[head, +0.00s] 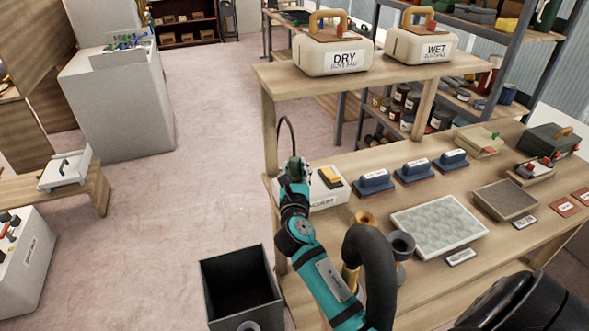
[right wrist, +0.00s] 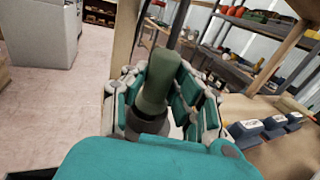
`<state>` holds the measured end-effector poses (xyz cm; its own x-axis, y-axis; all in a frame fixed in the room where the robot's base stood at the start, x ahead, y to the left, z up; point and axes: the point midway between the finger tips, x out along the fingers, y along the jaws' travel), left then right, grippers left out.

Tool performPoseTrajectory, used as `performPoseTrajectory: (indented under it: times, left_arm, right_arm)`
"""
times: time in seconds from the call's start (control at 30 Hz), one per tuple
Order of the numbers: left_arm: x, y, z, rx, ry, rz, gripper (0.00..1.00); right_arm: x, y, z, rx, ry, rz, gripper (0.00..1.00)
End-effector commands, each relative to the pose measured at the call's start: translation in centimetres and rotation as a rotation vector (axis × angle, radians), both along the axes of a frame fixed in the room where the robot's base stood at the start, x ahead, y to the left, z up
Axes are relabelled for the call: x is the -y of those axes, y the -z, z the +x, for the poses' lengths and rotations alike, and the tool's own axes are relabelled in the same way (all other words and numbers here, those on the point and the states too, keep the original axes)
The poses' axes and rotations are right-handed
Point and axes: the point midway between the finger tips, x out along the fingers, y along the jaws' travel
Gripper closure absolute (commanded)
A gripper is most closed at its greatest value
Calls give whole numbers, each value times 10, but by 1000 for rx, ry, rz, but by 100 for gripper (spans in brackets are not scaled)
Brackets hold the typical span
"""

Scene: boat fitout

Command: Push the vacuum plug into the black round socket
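The vacuum box (head: 325,187) is white with a yellow-orange switch and stands at the near left end of the bench. My right gripper (head: 293,172) is at its left side. In the right wrist view its fingers (right wrist: 158,95) close around the dark green-grey vacuum plug (right wrist: 156,80). A thin black cable (head: 284,127) arches up above the gripper in the head view. A dark round part (right wrist: 147,123) shows at the plug's lower end; I cannot tell whether it is the black round socket. The fingers hide the contact. My left gripper is not in view.
Several blue blocks (head: 415,169) stand right of the vacuum box. A grey-topped tray (head: 439,225) lies nearer. The DRY (head: 335,55) and WET (head: 421,45) cases stand on the raised shelf. An open dark bin (head: 240,285) is on the floor left of the bench.

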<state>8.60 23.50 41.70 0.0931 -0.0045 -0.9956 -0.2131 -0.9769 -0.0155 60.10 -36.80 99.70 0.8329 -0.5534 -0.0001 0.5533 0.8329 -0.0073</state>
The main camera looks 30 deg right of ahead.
Motion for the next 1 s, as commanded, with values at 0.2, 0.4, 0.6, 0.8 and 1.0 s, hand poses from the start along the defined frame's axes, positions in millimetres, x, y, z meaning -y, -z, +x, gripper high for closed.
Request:
performPoseTrajectory:
  times: [0.2,0.4,0.6,0.8,1.0]
  left_arm:
    - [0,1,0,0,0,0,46]
    - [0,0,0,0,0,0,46]
    - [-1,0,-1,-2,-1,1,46]
    - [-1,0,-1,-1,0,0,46]
    - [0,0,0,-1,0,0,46]
  right_arm:
    - [-1,10,-2,-17,1,7,48]
    - [-1,7,-1,-12,0,3,48]
    - [-7,6,-11,-11,0,3,48]
    - [-29,7,-44,-13,-1,5,48]
    - [-52,7,-78,-15,-1,5,48]
